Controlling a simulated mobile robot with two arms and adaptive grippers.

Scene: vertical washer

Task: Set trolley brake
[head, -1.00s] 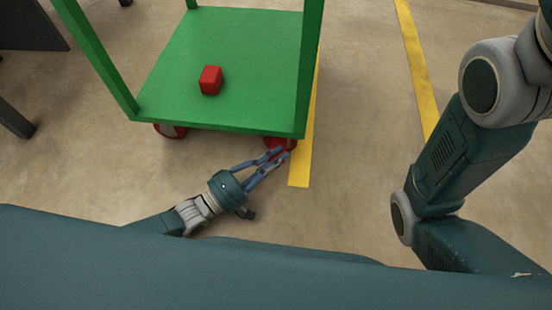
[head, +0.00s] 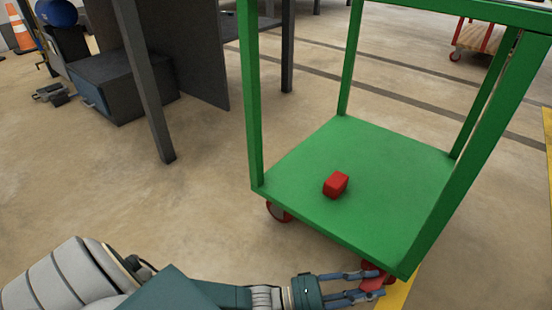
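The green trolley (head: 300,210) stands on the floor with a red block (head: 336,184) lying on its lower deck. A red caster wheel (head: 279,212) shows under its left corner. Another red caster (head: 373,279) sits under the near right corner, partly covered by my gripper. My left gripper (head: 380,283) reaches in from the lower left, its fingers at this near right caster. The fingers look apart, one to each side of the red part; I cannot tell whether they touch it. The brake pedal is not clear to make out. My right gripper is out of view.
A yellow floor line (head: 398,292) runs past the trolley's right side. Dark table legs (head: 150,90) and a grey box (head: 110,85) stand at the upper left, near an orange cone (head: 21,34). Another trolley with red wheels (head: 480,38) is at the upper right. Floor left of the trolley is clear.

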